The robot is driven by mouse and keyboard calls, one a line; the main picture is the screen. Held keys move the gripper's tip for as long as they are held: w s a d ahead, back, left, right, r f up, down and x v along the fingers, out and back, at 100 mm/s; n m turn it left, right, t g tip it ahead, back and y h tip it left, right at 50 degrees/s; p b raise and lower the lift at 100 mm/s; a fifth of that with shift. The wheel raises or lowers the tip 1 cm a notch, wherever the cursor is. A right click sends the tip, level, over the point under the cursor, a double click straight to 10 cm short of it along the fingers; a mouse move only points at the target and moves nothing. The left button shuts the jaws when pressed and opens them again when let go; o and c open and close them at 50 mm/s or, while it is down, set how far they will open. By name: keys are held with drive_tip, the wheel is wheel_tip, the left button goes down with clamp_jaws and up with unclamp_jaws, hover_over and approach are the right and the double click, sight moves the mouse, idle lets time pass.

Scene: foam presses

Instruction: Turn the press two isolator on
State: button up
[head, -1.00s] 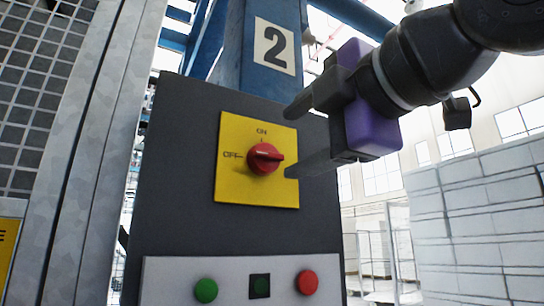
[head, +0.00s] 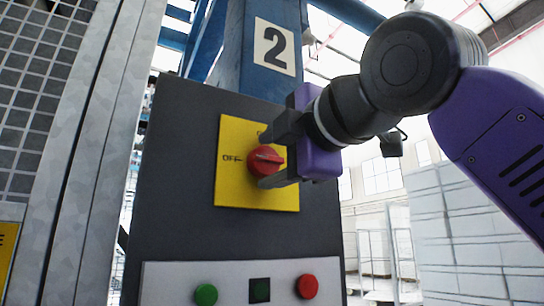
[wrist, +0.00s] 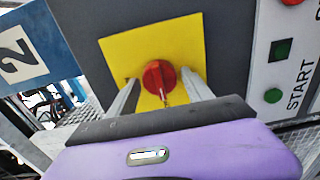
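The isolator is a red rotary knob (head: 265,161) on a yellow plate (head: 229,190) with OFF and ON labels, fixed to a dark grey panel. The knob's pale pointer line lies roughly level, along the OFF side. The ON label is mostly hidden by a finger in the head view. My gripper (head: 266,159) is at the knob with its fingers apart, one above and one below it. In the wrist view the knob (wrist: 159,77) sits between the two open fingers (wrist: 158,92). I cannot tell whether either finger touches it.
Below the plate is a light strip with a green button (head: 206,294), a dark green square lamp (head: 260,289) and a red button (head: 307,286). A blue post with a number 2 sign (head: 275,46) rises behind the panel. A mesh fence (head: 40,100) stands at left.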

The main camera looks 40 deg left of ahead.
drive_tip(key=c, duration=1)
drive_tip(key=shift+r+m+p, duration=0.1)
drive_tip(key=shift+m+p, duration=0.2)
drive_tip(key=shift+m, duration=0.1)
drive_tip(key=m+p, duration=0.2)
drive_tip(key=m, duration=0.1)
drive_tip(key=shift+m+p, duration=0.3)
drive_tip(key=shift+p, duration=0.1)
drive_tip(key=m+p, duration=0.2)
drive_tip(key=m, duration=0.2)
drive_tip(key=m+p, duration=0.2)
drive_tip(key=m, duration=0.3)
drive_tip(key=shift+p, duration=0.4)
drive_tip(key=shift+f+m+p, duration=0.2)
drive_tip(key=shift+m+p, duration=0.85)
drive_tip(key=shift+m, duration=1.25)
